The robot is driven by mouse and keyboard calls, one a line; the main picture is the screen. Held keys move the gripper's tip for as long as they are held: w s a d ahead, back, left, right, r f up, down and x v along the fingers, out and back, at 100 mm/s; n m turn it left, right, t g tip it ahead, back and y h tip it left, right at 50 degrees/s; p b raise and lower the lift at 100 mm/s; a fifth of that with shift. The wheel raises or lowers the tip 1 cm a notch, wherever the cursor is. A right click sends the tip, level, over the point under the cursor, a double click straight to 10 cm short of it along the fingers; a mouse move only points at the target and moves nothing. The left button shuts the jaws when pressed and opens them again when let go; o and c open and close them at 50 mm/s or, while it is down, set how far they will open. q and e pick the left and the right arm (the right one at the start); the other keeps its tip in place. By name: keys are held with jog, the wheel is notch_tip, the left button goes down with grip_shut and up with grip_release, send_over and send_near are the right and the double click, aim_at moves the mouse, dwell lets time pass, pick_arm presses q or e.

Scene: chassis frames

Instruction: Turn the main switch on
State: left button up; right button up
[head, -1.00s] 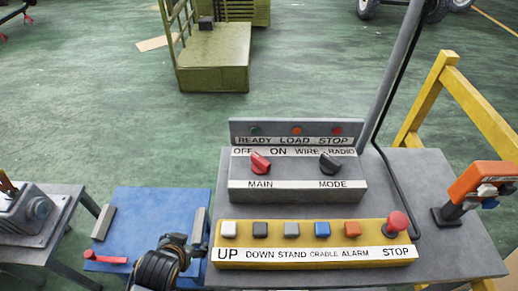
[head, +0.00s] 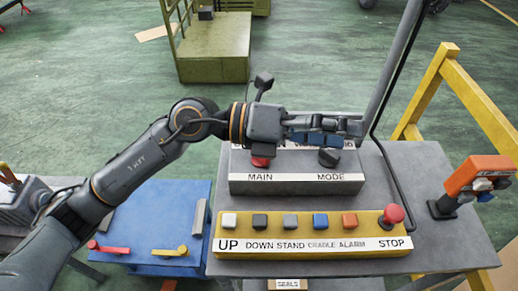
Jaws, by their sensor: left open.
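The red MAIN switch knob (head: 260,162) is on the grey control box (head: 290,184), at the left of its upper face. In the head view my left arm reaches in from the left, and my left gripper (head: 350,131) is over the top of the box, pointing right. Its fingers are open, and nothing shows between them. The gripper body hides the OFF and ON marks and the indicator lights, and covers the upper part of the red knob. I cannot tell whether it touches the knob. My right gripper does not show.
The black MODE knob (head: 329,157) sits right of the MAIN switch. A yellow button panel (head: 300,262) with a red STOP button (head: 392,214) is in front. A grey pole (head: 400,60) rises behind, and an orange handheld device (head: 477,176) stands at the right.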

pick_arm(q)
notch_tip(320, 180, down, 5)
jog(key=w+a+m+y, duration=0.1)
jog(key=a+m+y, duration=0.1)
jog(key=y, duration=0.2)
jog(key=t+y+p, duration=0.5)
jog(key=y, duration=0.5)
send_over(257, 161)
jog(key=shift+n, duration=0.3)
notch_tip(257, 161, down, 16)
jog(key=shift+w+d+f, duration=0.15)
jog(key=shift+d+f, duration=0.05)
jog(key=shift+f, duration=0.5)
jog(key=c, duration=1.2)
jog(key=shift+o, duration=0.2)
